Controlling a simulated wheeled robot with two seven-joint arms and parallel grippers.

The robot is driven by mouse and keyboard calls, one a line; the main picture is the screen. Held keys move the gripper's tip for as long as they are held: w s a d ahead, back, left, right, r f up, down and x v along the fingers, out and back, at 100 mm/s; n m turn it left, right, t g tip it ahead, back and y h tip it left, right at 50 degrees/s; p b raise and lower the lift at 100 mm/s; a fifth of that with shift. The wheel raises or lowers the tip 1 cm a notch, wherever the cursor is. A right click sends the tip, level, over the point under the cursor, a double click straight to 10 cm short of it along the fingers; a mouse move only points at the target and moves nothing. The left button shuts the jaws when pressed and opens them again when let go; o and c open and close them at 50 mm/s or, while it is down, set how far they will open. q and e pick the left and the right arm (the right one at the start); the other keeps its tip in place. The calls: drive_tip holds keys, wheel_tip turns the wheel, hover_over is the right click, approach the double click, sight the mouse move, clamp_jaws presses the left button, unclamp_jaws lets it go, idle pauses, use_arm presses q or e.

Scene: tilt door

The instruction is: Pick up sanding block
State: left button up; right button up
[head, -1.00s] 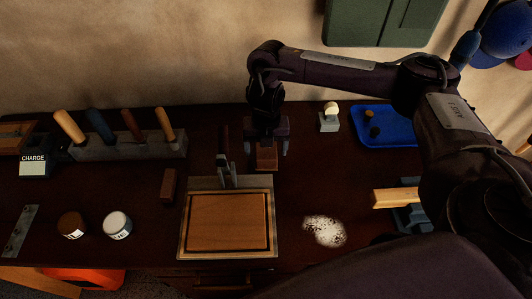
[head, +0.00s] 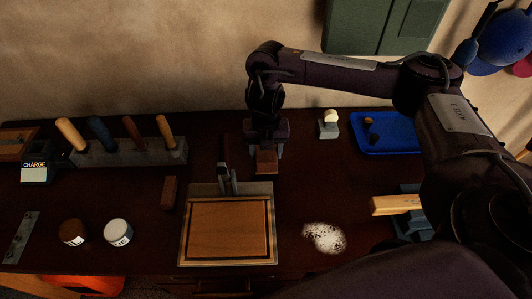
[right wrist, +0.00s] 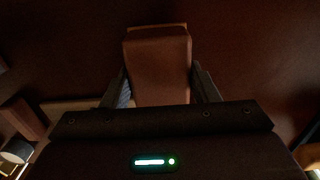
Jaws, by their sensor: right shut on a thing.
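A brown sanding block (head: 266,162) stands between the fingers of my right gripper (head: 266,156), just behind the wooden panel in the head view. The fingers are closed against its two sides. In the right wrist view the block (right wrist: 158,65) fills the space between the fingers and reaches past their tips. I cannot tell whether it is clear of the table. My left gripper is not in view.
A framed wooden panel (head: 228,230) with a clamp lies in front. A second brown block (head: 169,192) sits to the left. Behind are a tool rack (head: 130,152) and a blue tray (head: 388,145). White foam (head: 324,238) lies at front right.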

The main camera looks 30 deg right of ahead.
wheel_tip(320, 180, up, 18)
drive_tip(key=p, duration=0.4)
drive_tip(key=shift+r, duration=0.1)
